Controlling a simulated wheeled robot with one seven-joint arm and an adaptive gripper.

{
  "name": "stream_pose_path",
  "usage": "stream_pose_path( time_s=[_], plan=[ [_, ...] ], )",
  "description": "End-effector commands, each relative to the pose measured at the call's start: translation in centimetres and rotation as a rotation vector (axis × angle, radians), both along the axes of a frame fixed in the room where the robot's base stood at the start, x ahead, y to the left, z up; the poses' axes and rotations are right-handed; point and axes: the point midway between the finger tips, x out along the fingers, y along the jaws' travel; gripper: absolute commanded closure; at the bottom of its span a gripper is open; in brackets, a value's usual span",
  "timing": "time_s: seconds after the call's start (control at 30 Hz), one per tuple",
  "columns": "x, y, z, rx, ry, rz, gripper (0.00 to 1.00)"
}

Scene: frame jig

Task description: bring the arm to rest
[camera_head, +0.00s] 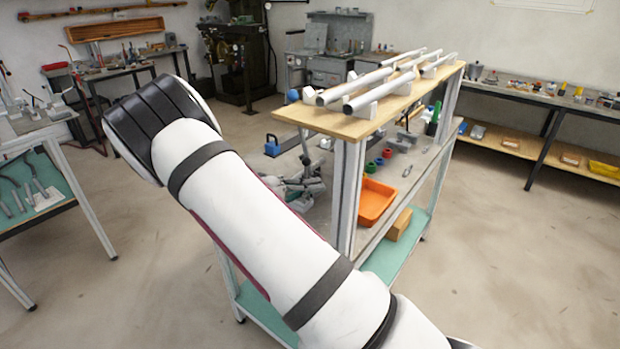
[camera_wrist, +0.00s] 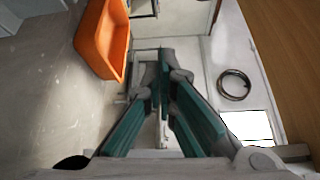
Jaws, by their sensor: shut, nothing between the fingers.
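My arm crosses the head view from the lower right to the upper left, with its bent joint at the upper left. My gripper (camera_wrist: 166,58) does not show in the head view. In the wrist view its two green-and-grey fingers come together at the tips, with nothing between them. The fingers point at the workbench area, beside an orange bin (camera_wrist: 88,48). I cannot tell how far the tips are from the surfaces beyond them.
A wheeled bench (camera_head: 430,160) stands behind my arm. Its wooden top shelf (camera_head: 300,116) carries several metal tubes (camera_head: 385,88). An orange bin (camera_head: 372,205) sits lower. In the wrist view, a dark coil (camera_wrist: 222,92) lies right of the fingers, near a wooden panel (camera_wrist: 285,60). Floor at right is clear.

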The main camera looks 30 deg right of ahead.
Motion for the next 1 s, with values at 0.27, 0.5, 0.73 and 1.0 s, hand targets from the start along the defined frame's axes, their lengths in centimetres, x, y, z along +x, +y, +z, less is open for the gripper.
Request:
stream_pose_path(
  time_s=[0.27,0.5,0.73,1.0],
  plan=[
    [1.8,6.3,-0.2,0.004,-0.005,0.01,1.0],
    [2.2,9.0,0.0,0.004,-0.005,0.008,1.0],
    [2.2,9.4,0.1,0.004,-0.007,0.006,1.0],
    [-0.8,8.1,2.7,0.13,-0.26,-0.108,1.0]
  ],
)
